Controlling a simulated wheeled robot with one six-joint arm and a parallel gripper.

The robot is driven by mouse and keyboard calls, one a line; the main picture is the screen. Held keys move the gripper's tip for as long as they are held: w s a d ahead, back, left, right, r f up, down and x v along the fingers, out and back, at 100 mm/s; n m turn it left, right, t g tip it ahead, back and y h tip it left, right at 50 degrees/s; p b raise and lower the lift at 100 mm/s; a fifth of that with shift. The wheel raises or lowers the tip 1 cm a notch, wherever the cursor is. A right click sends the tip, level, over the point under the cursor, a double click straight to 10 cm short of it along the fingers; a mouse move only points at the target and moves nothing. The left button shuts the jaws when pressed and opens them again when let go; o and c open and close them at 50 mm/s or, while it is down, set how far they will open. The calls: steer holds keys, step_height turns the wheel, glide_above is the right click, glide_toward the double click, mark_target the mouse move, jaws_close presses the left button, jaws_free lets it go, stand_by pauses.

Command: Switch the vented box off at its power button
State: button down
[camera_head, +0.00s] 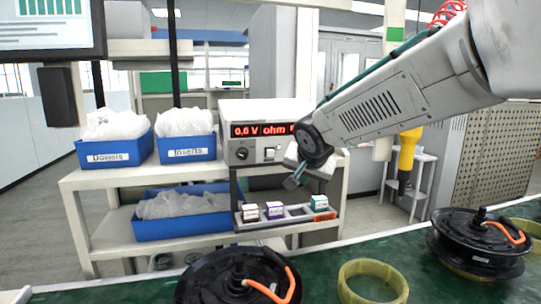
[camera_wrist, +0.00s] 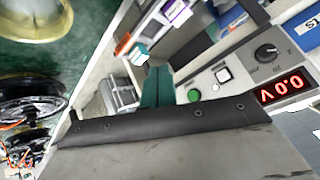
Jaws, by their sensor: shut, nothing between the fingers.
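A light grey instrument box (camera_head: 262,112) stands on the white shelf unit, its red display (camera_head: 262,130) lit and its right end hidden behind my arm. I see no clear vents on it. Its front has a black knob (camera_head: 242,154) and a pale square switch (camera_head: 269,154). The wrist view shows the box's front panel (camera_wrist: 240,90), with the knob (camera_wrist: 266,53), the pale switch (camera_wrist: 222,75), a round green button (camera_wrist: 194,95) and the lit display (camera_wrist: 283,88). My gripper (camera_head: 293,182) is shut and empty, in front of the box's lower right; its teal fingers (camera_wrist: 157,75) are left of the green button.
Blue bins (camera_head: 113,152) with bagged parts stand left of the box. A small tray (camera_head: 295,218) with little cartons is below my gripper. Black hub motors (camera_head: 240,275) and a yellowish ring (camera_head: 373,284) lie on the green bench (camera_head: 330,262) in front.

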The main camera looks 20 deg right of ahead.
mark_target(273, 154)
steer(key=w+a+m+t, duration=0.1)
steer(key=w+a, duration=0.2)
steer(key=w, duration=0.5)
steer(key=shift+t+y, duration=0.4)
steer(key=shift+w, duration=0.1)
steer(key=w+r, duration=0.1)
steer(key=w, duration=0.7)
steer(key=shift+w+r, duration=0.15)
steer(key=shift+w, duration=0.15)
steer(key=shift+w, duration=0.15)
stand_by(1.1)
steer(key=shift+w, duration=0.25)
steer(key=shift+w+r, duration=0.15)
steer(key=shift+w, duration=0.3)
stand_by(0.6)
steer(key=shift+s, duration=0.9)
